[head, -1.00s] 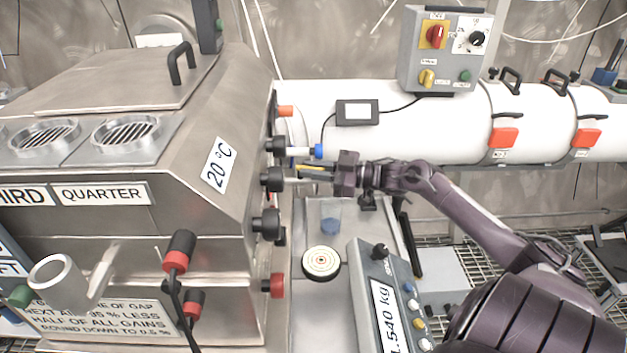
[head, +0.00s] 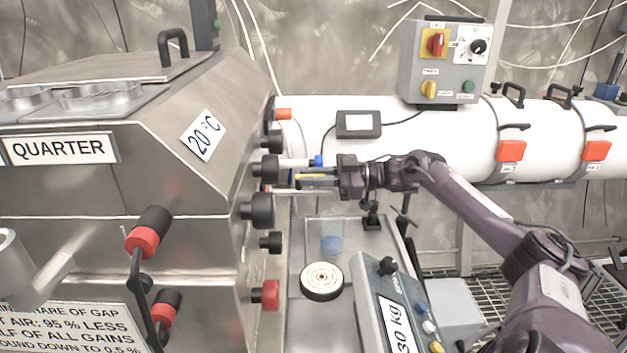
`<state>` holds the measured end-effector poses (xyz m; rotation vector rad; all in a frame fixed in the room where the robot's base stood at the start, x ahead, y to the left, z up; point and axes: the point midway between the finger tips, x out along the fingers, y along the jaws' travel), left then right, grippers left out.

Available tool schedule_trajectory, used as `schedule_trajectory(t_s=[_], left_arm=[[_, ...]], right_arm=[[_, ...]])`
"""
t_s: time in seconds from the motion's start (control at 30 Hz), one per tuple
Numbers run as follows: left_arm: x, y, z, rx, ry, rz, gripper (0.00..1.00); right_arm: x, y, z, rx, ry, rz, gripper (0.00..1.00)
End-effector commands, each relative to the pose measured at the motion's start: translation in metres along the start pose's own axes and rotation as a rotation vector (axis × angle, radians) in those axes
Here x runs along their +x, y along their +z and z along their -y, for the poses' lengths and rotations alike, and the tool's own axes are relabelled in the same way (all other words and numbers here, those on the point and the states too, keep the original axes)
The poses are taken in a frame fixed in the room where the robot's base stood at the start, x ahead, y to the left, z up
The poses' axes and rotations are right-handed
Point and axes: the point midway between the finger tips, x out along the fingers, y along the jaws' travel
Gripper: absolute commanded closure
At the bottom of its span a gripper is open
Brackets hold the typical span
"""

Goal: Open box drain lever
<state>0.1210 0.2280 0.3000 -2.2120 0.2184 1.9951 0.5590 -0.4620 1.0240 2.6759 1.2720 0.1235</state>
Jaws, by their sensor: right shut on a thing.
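The steel box (head: 175,185) fills the left of the head view, with several black and red knobs on its right side. My right gripper (head: 308,181) reaches in from the right to that side. Its fingers point left and are shut on a thin yellow lever (head: 314,176), partly hidden between them. A pale lever with a blue tip (head: 318,161) sticks out just above the fingers. I cannot tell from a label which lever is the drain lever. My left gripper is not in view.
Below the gripper stand a small cup with blue contents (head: 331,245), a round target disc (head: 321,281) and a scale console (head: 396,310). Behind runs a white pipe (head: 450,140) with a grey control box (head: 441,62) above it. Black-red handles (head: 148,232) jut from the box front.

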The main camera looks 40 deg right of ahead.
Motion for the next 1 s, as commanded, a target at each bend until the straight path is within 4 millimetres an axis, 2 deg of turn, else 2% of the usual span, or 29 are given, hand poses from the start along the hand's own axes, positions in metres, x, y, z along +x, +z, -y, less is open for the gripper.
schedule_trajectory(t_s=[0.03, 0.17, 0.5, 0.67, 0.8, 1.0], left_arm=[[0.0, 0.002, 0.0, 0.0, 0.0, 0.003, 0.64], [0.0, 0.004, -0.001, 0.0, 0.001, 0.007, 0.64], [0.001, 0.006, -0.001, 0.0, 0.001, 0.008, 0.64], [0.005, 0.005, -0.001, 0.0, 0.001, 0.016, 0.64], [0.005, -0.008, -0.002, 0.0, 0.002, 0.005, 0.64], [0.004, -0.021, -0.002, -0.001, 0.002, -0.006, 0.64]], right_arm=[[0.0, -0.001, -0.001, -0.005, 0.003, -0.001, 0.83], [0.0, -0.001, -0.001, -0.004, 0.003, -0.001, 0.66], [-0.004, 0.0, -0.001, -0.002, 0.003, 0.0, 0.65], [-0.025, 0.003, -0.001, -0.001, 0.004, 0.004, 0.65], [-0.05, 0.002, -0.001, -0.001, 0.004, 0.004, 0.65], [-0.073, 0.001, -0.001, -0.002, 0.002, 0.002, 0.65]])
